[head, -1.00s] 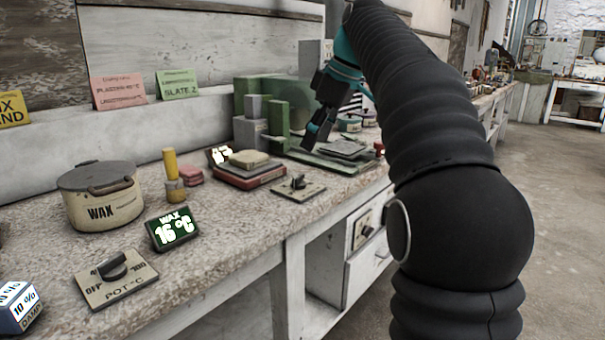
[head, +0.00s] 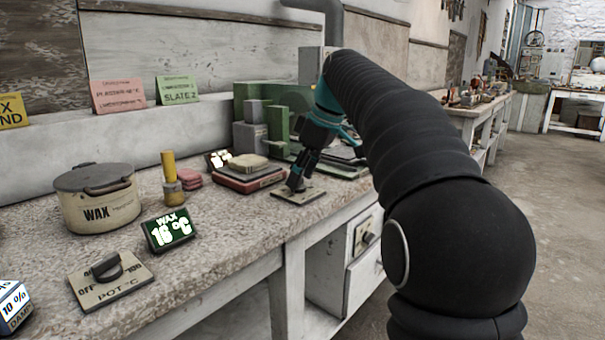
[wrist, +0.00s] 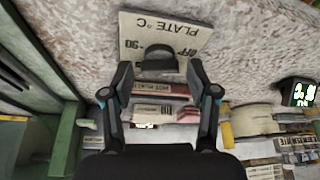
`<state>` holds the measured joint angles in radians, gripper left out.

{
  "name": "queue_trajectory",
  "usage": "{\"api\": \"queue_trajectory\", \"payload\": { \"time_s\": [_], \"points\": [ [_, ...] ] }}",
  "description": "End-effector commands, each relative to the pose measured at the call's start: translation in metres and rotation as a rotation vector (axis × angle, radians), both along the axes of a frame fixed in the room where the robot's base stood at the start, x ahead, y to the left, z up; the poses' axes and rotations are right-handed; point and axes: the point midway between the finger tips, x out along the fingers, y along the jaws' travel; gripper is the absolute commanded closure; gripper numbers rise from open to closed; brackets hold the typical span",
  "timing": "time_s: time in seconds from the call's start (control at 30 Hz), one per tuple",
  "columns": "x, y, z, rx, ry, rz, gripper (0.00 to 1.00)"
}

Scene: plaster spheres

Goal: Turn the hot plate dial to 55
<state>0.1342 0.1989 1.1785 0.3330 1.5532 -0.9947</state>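The hot plate dial is a dark knob on a beige plate (head: 298,197), at the table's front edge. In the wrist view the dial (wrist: 156,60) sits on the plate marked PLATE °C (wrist: 150,28), with OFF and 90 readable. The red-based hot plate (head: 248,182) is just left of and behind it. My gripper (head: 294,184) points down at the dial and hides most of it in the head view. In the wrist view my gripper (wrist: 160,75) is open, with one finger on each side of the knob; I cannot tell whether they touch it.
A small display (head: 218,159) stands behind the hot plate, its number unclear. Green blocks (head: 285,108) stand behind my gripper.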

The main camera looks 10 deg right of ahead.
Motion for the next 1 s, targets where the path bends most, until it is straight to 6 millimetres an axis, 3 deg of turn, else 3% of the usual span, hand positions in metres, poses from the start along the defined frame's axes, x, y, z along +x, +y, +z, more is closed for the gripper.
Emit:
{"api": "queue_trajectory", "payload": {
  "time_s": [0.03, 0.17, 0.57, 1.0],
  "points": [
    [0.0, 0.0, 0.0001, 0.0, 0.0, 0.0, 0.61],
    [0.0, 0.0, 0.0, 0.0, 0.0, 0.0, 0.93],
    [-0.0006, 0.0005, 0.0004, -0.001, 0.001, -0.063, 0.93],
    [-0.0028, 0.0041, 0.0016, -0.001, 0.0, -0.409, 0.93]
  ]
}}
